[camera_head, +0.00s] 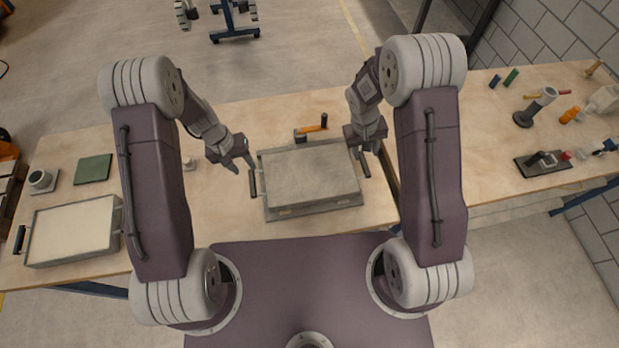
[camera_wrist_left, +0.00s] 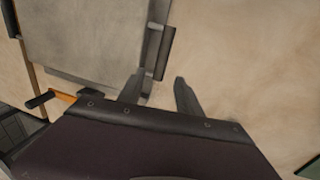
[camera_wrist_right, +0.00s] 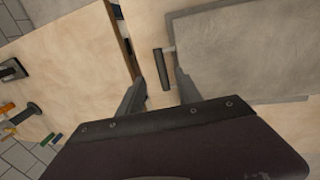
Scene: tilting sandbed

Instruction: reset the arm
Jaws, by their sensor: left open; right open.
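My left gripper (camera_head: 242,161) is open and empty at the left side of the grey sandbed (camera_head: 312,210), above the table. In the left wrist view its two fingers (camera_wrist_left: 158,92) are spread, close to the sandbed's dark left handle (camera_wrist_left: 164,52). My right gripper (camera_head: 369,150) is open at the sandbed's right side. In the right wrist view its fingers (camera_wrist_right: 160,82) are spread, with the dark right handle (camera_wrist_right: 161,70) showing between and beyond them. Neither gripper holds anything. The sandbed lies flat on the table, its grey surface smooth.
A second tray (camera_head: 72,232) with a pale surface stands at the left of the table (camera_head: 215,225). A green mat (camera_head: 93,168) lies behind it. An orange-handled tool (camera_head: 313,128) sits behind the sandbed. Several tools, including a dark clamp-like block (camera_head: 543,163), occupy the right table.

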